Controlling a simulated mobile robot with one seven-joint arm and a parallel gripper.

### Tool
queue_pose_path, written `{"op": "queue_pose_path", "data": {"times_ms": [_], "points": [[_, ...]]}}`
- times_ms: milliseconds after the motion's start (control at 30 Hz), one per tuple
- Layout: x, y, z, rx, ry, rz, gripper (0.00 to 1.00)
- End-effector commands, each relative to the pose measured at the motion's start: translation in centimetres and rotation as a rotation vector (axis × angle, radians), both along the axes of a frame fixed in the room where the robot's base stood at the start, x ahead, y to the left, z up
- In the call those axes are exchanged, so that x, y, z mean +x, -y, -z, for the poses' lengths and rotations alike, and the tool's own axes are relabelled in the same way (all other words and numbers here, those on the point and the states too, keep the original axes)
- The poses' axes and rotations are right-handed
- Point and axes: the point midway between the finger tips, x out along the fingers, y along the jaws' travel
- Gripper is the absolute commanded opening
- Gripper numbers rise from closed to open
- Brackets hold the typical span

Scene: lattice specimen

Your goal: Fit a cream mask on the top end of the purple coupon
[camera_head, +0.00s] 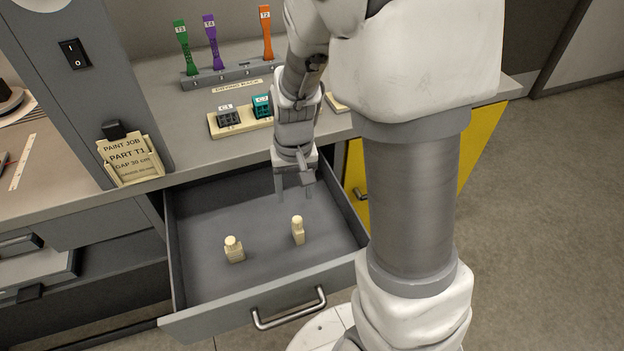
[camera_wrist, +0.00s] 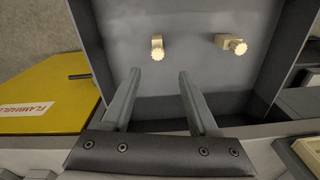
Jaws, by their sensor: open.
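Two cream masks lie in the open drawer, one on the left (camera_head: 234,249) and one on the right (camera_head: 298,230). In the wrist view they show as one mask (camera_wrist: 157,47) above the space between my fingers and another (camera_wrist: 231,44) farther right. My gripper (camera_head: 293,194) is open and empty, over the back part of the drawer, apart from both masks. The purple coupon (camera_head: 213,42), labelled T4, stands upright in the grey drying rack (camera_head: 201,81) on the counter. Its top end shows no mask.
A green coupon (camera_head: 183,47) and an orange coupon (camera_head: 267,33) stand in the same rack. A cream tray (camera_head: 215,130) with dark and teal blocks lies between rack and drawer (camera_head: 190,328). A paint job card (camera_head: 130,160) is at left. A yellow cabinet (camera_wrist: 45,95) is beside the drawer.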

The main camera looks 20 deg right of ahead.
Motion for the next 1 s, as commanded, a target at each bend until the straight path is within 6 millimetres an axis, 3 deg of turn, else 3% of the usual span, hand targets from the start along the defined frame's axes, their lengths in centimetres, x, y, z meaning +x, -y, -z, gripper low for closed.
{"op": "queue_pose_path", "data": {"times_ms": [200,500,800,1000], "points": [[-1.4,-0.3,-5.5,0.024,0.094,-0.03,0.6],[-4.5,-0.4,-11.8,0.029,0.215,-0.077,0.6],[-8.7,-0.1,-16.6,0.0,0.338,-0.119,0.6],[-11.5,0.1,-18.6,-0.032,0.409,-0.139,0.6]]}}
